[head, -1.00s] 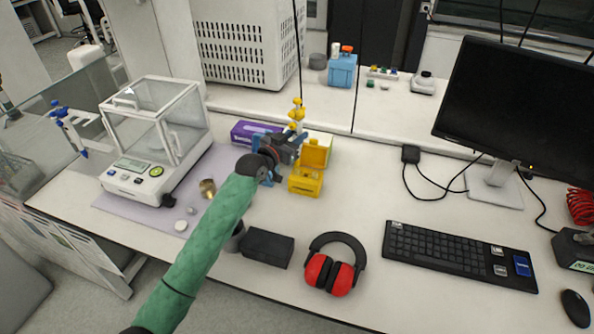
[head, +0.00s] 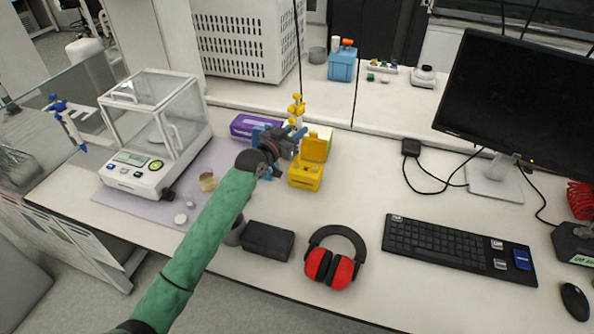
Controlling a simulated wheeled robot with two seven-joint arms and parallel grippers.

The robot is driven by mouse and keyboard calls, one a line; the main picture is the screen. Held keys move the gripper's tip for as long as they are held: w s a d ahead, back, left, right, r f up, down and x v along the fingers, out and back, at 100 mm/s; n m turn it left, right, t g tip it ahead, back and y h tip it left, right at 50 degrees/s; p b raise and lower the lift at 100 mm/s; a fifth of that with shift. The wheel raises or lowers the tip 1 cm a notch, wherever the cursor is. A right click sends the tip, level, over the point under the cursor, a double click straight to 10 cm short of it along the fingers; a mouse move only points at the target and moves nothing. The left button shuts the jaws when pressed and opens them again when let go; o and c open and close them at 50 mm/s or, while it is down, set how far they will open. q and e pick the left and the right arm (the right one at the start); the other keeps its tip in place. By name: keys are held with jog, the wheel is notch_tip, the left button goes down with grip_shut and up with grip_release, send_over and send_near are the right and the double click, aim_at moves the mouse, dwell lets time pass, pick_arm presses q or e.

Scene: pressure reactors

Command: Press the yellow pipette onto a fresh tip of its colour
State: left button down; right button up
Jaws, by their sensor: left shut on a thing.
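The yellow pipette (head: 297,106) stands about upright, its yellow top showing above my left gripper (head: 297,136). My left gripper is shut on it, and the gripper and wrist hide the pipette's lower part. A yellow tip box (head: 305,176) with its lid raised stands on the bench just right of and below the gripper in the picture. Single tips inside it are too small to make out. My right gripper is not in view.
A balance (head: 140,173) stands at the left on a lilac mat. A purple box (head: 250,126) is behind my wrist. A black block (head: 268,241) and red earmuffs (head: 333,262) lie in front. A keyboard (head: 455,248) and monitor (head: 510,98) are at the right. Bare bench lies right of the tip box.

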aim_at(295, 111)
pick_arm(q)
jog(key=shift+f+b, duration=0.45)
jog(key=shift+f, duration=0.25)
dwell(0.4)
dwell(0.3)
jog(key=shift+r+p, duration=2.85)
jog(key=shift+r, duration=1.45)
jog(key=shift+a, duration=0.1)
